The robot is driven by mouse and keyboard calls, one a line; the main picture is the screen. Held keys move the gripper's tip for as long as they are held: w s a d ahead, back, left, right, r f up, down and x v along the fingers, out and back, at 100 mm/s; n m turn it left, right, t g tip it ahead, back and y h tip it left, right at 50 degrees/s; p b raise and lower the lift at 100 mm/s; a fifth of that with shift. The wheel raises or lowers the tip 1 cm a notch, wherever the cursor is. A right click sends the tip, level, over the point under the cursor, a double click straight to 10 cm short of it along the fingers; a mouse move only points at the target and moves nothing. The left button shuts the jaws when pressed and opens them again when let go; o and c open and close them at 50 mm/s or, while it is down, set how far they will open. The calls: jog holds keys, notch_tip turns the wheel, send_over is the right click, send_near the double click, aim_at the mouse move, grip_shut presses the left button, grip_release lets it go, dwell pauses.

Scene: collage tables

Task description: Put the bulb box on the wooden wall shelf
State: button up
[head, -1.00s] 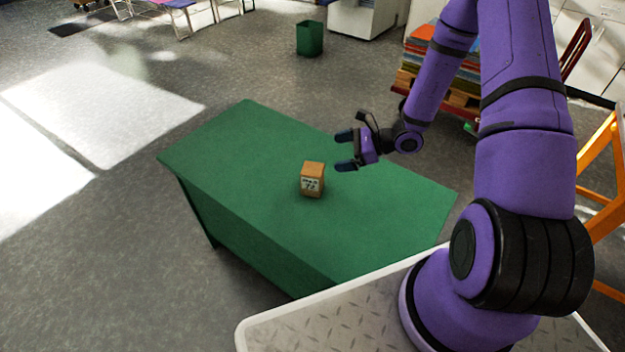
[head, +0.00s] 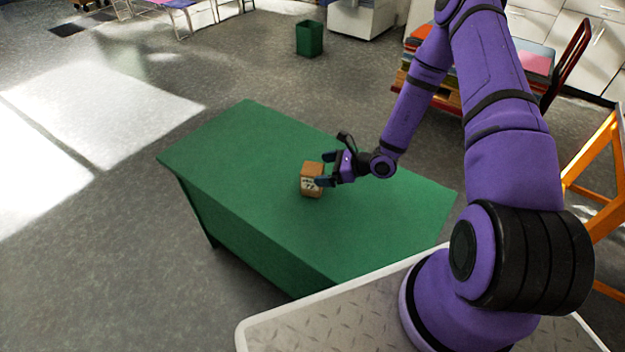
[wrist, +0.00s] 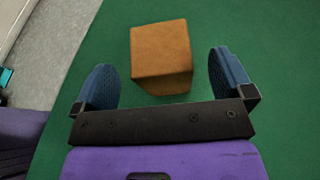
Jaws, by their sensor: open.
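The bulb box (head: 309,184), a small brown cube with a pale printed label on one side, stands on the green table (head: 250,150). My gripper (head: 325,169) is open and low over the table, at the box's right side. In the wrist view the box (wrist: 161,55) lies ahead between the two blue fingers of my gripper (wrist: 170,85), nearer the right one, with green showing on both sides. In the head view the near finger covers part of the box's right edge. No wooden wall shelf is in view.
The green tabletop around the box is otherwise clear. A green bin (head: 310,39) stands on the floor behind. A wooden pallet stack with coloured sheets (head: 445,75) stands behind my arm, and an orange trestle (head: 598,180) is at the right.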

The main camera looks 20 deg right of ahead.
aim_at(312, 171)
jog(key=x, duration=0.4)
jog(key=shift+w+a+f, duration=0.1)
jog(key=shift+a+f, duration=0.1)
jog(key=shift+f, duration=0.15)
jog(key=shift+c, duration=0.2)
jog(key=c, duration=1)
jog(key=shift+c, duration=0.2)
jog(key=shift+r, duration=0.15)
